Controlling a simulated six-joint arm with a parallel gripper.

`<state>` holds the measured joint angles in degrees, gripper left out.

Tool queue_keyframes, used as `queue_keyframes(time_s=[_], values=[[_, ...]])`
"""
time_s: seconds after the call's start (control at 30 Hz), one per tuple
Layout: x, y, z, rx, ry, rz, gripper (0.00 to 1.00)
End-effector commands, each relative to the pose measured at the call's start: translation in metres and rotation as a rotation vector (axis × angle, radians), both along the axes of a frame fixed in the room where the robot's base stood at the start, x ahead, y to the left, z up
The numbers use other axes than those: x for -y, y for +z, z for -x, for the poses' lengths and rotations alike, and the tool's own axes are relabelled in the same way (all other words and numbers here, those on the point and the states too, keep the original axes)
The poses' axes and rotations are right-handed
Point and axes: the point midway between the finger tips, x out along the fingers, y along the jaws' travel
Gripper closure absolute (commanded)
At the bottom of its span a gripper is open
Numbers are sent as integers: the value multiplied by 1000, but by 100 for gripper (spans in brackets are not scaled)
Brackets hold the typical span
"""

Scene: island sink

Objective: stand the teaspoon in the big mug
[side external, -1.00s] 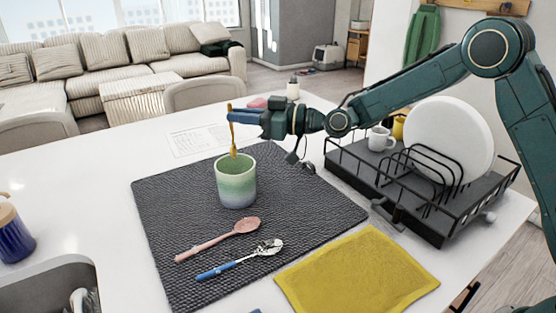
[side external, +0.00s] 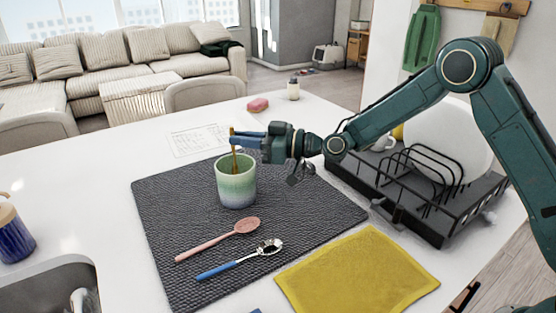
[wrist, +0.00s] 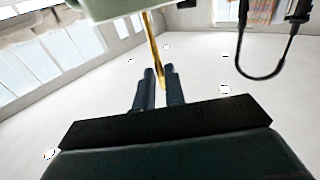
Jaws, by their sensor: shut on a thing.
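The big mug (side external: 236,188) is green at the top and blue-grey at the base, and stands upright on the dark mat (side external: 170,215). My gripper (side external: 236,140) is just above its rim, shut on the gold teaspoon (side external: 234,162). The teaspoon is close to upright, and its lower part reaches into the mug's mouth; its lower end is hidden. In the wrist view the teaspoon (wrist: 155,50) runs between the fingers (wrist: 158,88) towards the pale mug (wrist: 115,8) at the top edge.
A pink spoon (side external: 220,240) and a blue-handled spoon (side external: 240,260) lie on the mat in front of the mug. A yellow cloth (side external: 358,275) lies at the front right. A black dish rack (side external: 440,215) with a white plate stands at right. A sink (side external: 45,290) is at front left.

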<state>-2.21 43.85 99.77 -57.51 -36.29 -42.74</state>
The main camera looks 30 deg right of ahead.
Motion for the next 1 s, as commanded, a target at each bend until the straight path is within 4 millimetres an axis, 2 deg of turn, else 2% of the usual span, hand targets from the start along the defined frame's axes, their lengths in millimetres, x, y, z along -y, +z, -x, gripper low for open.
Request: queue_keyframes(time_s=[0.23, 0.7, 0.73, 0.83, 1.0], values=[[0, -11, 0, -1, 0, 1, 100], [0, -14, 0, 0, 0, 0, 100], [0, -14, 0, 0, 0, 0, 82], [0, -14, 0, 0, 0, 0, 63], [0, -14, 0, 1, 0, 1, 63]])
